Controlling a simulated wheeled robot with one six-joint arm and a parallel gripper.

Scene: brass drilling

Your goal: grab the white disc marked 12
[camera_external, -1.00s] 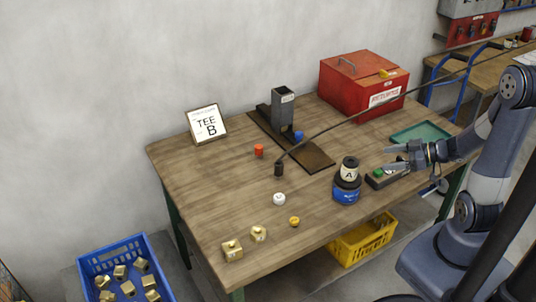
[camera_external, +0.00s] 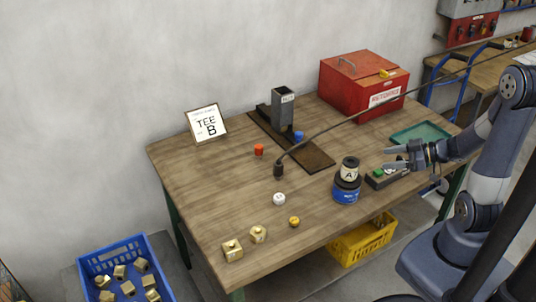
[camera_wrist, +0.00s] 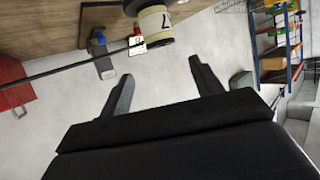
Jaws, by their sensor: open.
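My gripper (camera_external: 388,158) is open and empty above the right part of the table, to the right of the stack and well away from the white disc. In the wrist view the two fingers (camera_wrist: 163,75) are spread apart with nothing between them. The white disc is not seen in the wrist view.
Brass blocks (camera_external: 232,250) sit at the front left.

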